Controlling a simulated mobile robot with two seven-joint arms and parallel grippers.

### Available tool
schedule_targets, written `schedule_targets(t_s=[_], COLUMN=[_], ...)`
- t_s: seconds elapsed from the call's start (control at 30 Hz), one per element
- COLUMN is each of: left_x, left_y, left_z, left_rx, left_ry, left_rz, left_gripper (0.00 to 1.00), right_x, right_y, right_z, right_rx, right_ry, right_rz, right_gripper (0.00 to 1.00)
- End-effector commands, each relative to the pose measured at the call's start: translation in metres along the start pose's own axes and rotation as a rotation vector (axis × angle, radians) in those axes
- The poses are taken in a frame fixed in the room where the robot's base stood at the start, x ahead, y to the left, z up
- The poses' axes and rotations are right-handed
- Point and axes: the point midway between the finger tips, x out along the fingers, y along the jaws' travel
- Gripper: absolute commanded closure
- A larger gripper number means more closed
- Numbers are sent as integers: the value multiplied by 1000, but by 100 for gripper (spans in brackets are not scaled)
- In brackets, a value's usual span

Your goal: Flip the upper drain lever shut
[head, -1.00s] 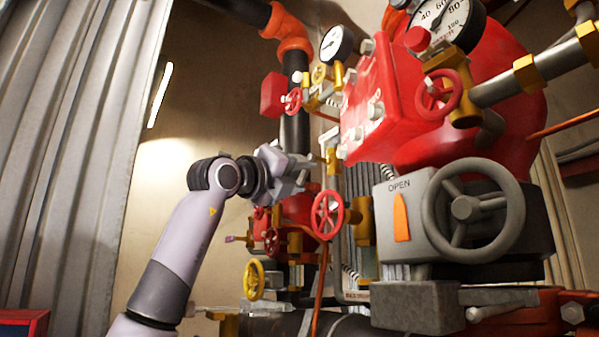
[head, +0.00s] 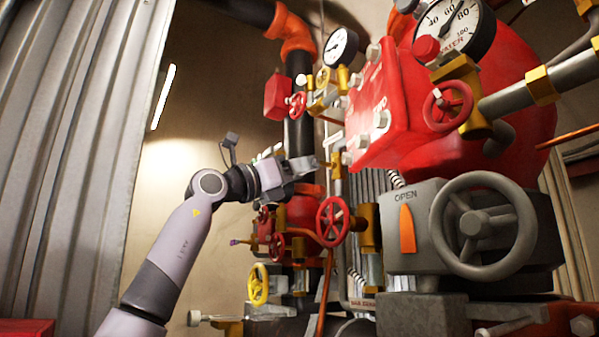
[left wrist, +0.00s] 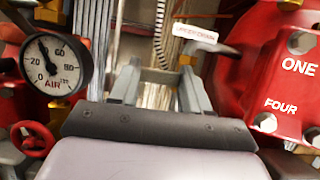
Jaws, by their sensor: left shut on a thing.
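My left gripper (head: 308,166) reaches in from the left, in front of the pipework behind the red valve body. In the left wrist view its two grey fingers (left wrist: 160,78) stand apart with a pale bar between them. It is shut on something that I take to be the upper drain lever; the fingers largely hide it. A white label reading UPPER DRAIN (left wrist: 195,34) hangs just beyond the right finger, with a dark grey part behind it. My right gripper is not in view.
The red valve cover (head: 372,120) stands close right of the gripper. Red handwheels (head: 331,221) and a yellow one (head: 258,284) sit below. A grey gearbox marked OPEN (head: 415,258) with a large handwheel is at right. An air gauge (left wrist: 55,65) is near the left finger.

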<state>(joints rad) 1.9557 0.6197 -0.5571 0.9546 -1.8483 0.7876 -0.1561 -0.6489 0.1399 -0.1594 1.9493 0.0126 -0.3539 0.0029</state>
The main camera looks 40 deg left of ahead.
Motion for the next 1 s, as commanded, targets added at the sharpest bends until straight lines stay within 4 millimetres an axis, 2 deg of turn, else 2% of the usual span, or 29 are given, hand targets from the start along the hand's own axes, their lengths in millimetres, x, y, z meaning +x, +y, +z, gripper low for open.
schedule_targets(t_s=[0.63, 0.67, 0.73, 1.0], left_x=[1, 1, 1, 1], left_y=[0, 0, 0, 0], left_z=[2, 2, 2, 2], left_rx=[50, 51, 51, 48], left_ry=[2, 1, 1, 1], left_rz=[-18, -18, -18, -18], left_gripper=[84, 50, 28, 28], right_x=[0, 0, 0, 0], right_y=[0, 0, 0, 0], right_z=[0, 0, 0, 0], right_rx=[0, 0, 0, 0], right_ry=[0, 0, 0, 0], right_rz=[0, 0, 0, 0], right_gripper=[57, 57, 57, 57])
